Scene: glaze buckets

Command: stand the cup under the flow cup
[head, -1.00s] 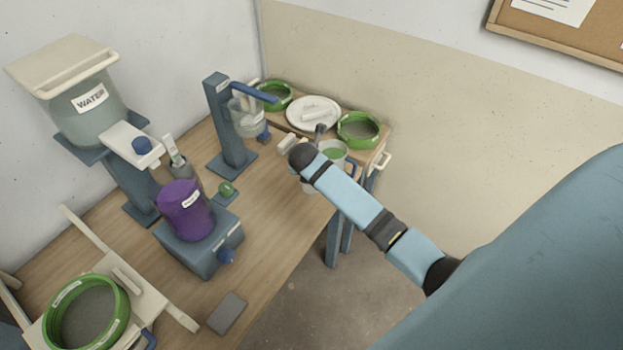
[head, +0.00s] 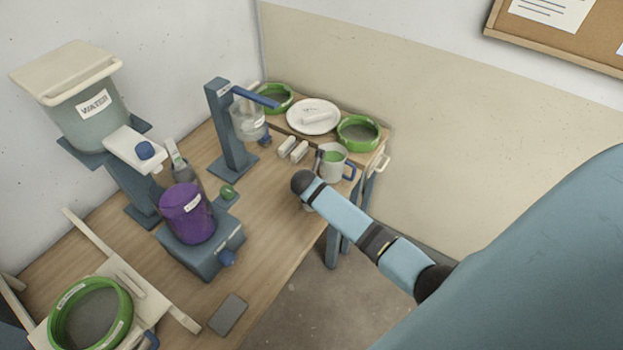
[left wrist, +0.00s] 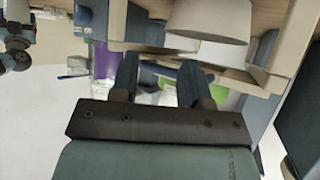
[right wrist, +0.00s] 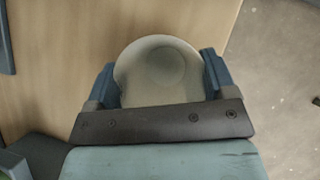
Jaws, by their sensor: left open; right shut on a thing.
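The flow cup (head: 248,122) is a clear vessel hanging from a blue-grey stand (head: 232,135) at the back of the bench. Bare bench lies around the stand's foot. My right gripper (right wrist: 160,75) is shut on a pale grey cup (right wrist: 160,68), with one finger on each side, and I see down into its empty-looking inside. In the head view my wrist hides nearly all of that cup, near the bench's front edge and to the right of the stand. My left gripper (left wrist: 157,72) is open and empty; the head view does not show it.
A mug (head: 333,163) with green contents stands at the right end, near two pale blocks (head: 293,148), a white plate (head: 312,115) and green rings (head: 358,133). A purple bucket (head: 187,212) and water tank (head: 90,110) stand left. Mid-bench is clear.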

